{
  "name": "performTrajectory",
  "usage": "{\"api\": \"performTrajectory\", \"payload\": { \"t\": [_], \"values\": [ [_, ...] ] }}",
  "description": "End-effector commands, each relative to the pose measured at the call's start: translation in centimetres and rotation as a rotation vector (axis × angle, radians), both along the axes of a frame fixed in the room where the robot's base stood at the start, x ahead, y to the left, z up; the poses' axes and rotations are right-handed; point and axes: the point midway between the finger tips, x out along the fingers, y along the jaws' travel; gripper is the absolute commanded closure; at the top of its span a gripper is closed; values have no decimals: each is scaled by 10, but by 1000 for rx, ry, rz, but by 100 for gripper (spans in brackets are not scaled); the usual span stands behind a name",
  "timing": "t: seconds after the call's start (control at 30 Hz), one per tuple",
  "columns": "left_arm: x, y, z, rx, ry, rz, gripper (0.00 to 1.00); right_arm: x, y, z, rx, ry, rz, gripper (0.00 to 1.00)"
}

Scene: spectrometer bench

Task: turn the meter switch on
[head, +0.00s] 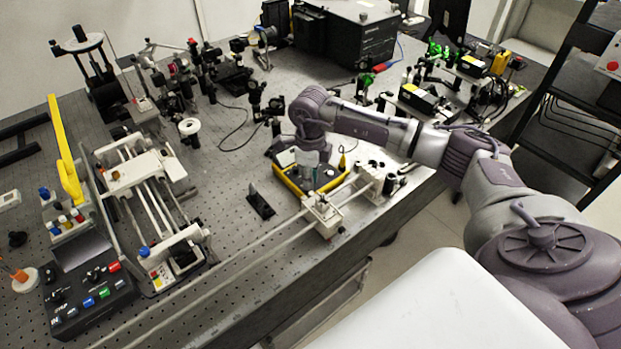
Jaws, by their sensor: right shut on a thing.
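The meter (288,183) is a yellow-edged box with a dark face, lying on the perforated bench near its front edge. My right arm reaches in from the right, and its wrist is above the meter. My right gripper (312,172) points down onto the meter's face and is shut on the meter switch there. The switch itself is hidden by the fingers, so its position cannot be told. My left gripper is not in view.
A long rail with a white carriage (322,213) runs along the bench's front edge, close to the meter. A small black upright plate (260,203) stands left of the meter. Optical mounts (262,102) stand behind.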

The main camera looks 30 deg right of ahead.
Motion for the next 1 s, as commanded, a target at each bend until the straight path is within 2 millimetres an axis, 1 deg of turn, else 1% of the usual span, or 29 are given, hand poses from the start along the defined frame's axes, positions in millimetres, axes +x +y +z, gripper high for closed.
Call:
{"api": "performTrajectory", "payload": {
  "t": [0.03,0.4,0.8,1.0],
  "values": [
    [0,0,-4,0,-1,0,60,0,0,-1,0,-1,-34,100],
    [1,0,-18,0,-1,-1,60,0,0,-1,1,-2,-371,100],
    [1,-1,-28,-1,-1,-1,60,0,0,-1,1,-2,-746,100],
    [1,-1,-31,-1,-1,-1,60,1,0,0,1,-3,-904,100]
  ]
}}
